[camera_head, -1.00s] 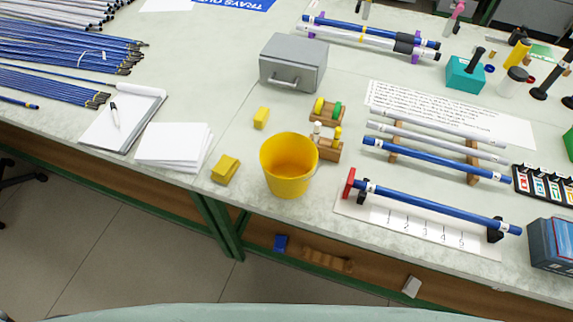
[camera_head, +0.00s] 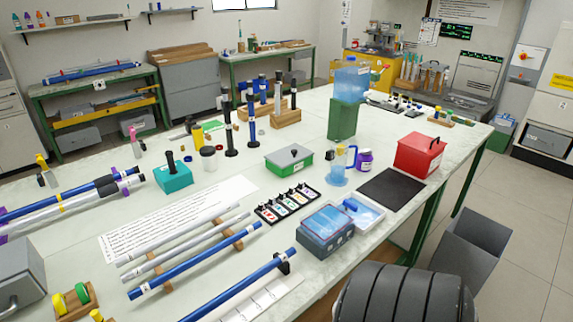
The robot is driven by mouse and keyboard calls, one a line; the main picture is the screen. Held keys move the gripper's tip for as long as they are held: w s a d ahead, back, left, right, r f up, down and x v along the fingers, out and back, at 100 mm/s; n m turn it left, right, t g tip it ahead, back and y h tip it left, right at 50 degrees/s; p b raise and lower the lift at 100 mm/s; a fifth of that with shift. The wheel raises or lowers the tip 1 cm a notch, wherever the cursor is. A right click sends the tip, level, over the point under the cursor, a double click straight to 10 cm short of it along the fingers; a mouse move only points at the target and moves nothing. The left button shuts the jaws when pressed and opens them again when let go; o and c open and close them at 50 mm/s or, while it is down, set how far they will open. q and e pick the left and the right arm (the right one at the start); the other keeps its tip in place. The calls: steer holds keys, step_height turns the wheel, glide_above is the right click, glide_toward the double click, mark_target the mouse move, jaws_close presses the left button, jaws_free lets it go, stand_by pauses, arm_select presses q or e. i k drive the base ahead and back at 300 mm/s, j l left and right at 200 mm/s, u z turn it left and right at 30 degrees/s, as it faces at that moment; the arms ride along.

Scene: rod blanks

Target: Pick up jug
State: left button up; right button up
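A translucent blue jug (camera_head: 338,166) with a handle on its right side stands upright on the long pale table, right of the middle of the head view. A purple-lidded jar (camera_head: 364,160) stands close to its right, and a green-sided case (camera_head: 289,160) lies to its left. A black mat (camera_head: 391,189) lies to its right front. Neither of my grippers is in view.
A blue box (camera_head: 326,230) and a shallow tray (camera_head: 360,212) lie in front of the jug. A red toolbox (camera_head: 419,155) stands to its right. A green block (camera_head: 343,119) bearing a blue water container (camera_head: 351,79) stands behind. Floor shows at right.

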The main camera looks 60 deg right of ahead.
mark_target(339, 149)
steer(key=z, duration=2.3)
